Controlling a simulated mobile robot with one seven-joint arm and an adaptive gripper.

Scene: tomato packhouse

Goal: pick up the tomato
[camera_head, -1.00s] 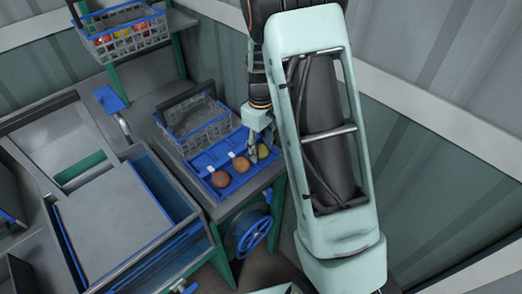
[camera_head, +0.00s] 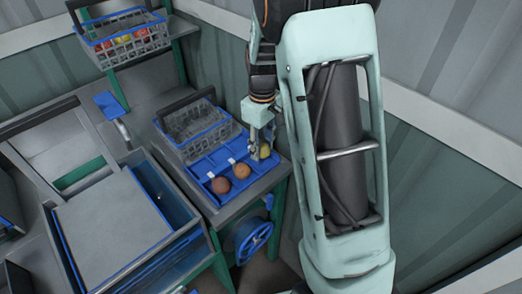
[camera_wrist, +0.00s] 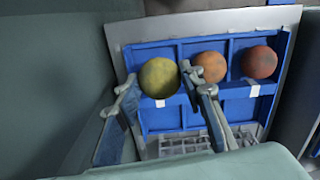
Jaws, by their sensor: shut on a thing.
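A yellow-green tomato (camera_head: 265,151) is between the fingers of my gripper (camera_head: 258,148), at the right end of a blue sectioned tray (camera_head: 202,167). In the wrist view the same tomato (camera_wrist: 159,78) shows between the two fingertips of my gripper (camera_wrist: 160,90), which is shut on it. It appears slightly above the tray. An orange tomato (camera_head: 243,170) and a redder tomato (camera_head: 221,185) lie in the tray's other compartments. My fingers hide part of the held tomato in the head view.
A wire basket (camera_head: 197,130) stands directly behind the tray on the same bench. Another basket with several tomatoes (camera_head: 125,45) is on a shelf at upper left. A large blue-rimmed bin (camera_head: 165,255) is at left. A corrugated wall is close on the right.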

